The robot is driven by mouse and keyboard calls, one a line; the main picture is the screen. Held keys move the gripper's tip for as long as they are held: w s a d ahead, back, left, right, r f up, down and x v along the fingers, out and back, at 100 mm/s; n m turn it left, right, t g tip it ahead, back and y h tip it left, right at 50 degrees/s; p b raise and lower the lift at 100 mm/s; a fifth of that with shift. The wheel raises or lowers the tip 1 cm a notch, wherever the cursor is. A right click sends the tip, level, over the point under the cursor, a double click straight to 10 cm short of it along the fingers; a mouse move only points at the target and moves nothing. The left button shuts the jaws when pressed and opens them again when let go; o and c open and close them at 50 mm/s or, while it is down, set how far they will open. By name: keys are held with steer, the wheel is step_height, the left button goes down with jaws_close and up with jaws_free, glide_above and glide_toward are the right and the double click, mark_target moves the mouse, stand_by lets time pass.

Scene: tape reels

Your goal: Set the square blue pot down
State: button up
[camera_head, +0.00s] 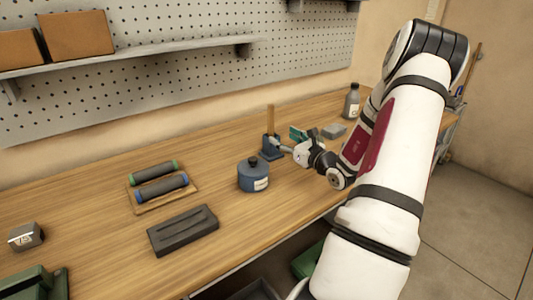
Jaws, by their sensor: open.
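The square blue pot (268,153) stands upright on the wooden workbench, right of centre, with a tan wooden handle (270,120) rising out of it. My gripper (284,146) is at the pot's right side, reaching in low from the right. Its jaws are open. The fingers are small in this view and partly overlap the pot's right edge, so I cannot tell whether they touch it. The pot appears to rest on the bench.
A round blue jar (253,177) with a black knob stands just in front of the pot. A teal item (297,133), a grey block (334,131) and a grey bottle (352,101) are behind my gripper. Two dark rollers (160,187) and a dark block (183,230) lie left.

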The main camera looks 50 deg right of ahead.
mark_target(271, 145)
step_height(271, 145, down, 5)
steer(key=shift+f, duration=0.1)
steer(key=shift+w+f, duration=0.15)
steer(key=shift+f, duration=0.15)
steer(key=x, duration=0.7)
steer(key=shift+w+r, duration=0.1)
jaws_close()
steer(key=shift+r, duration=0.1)
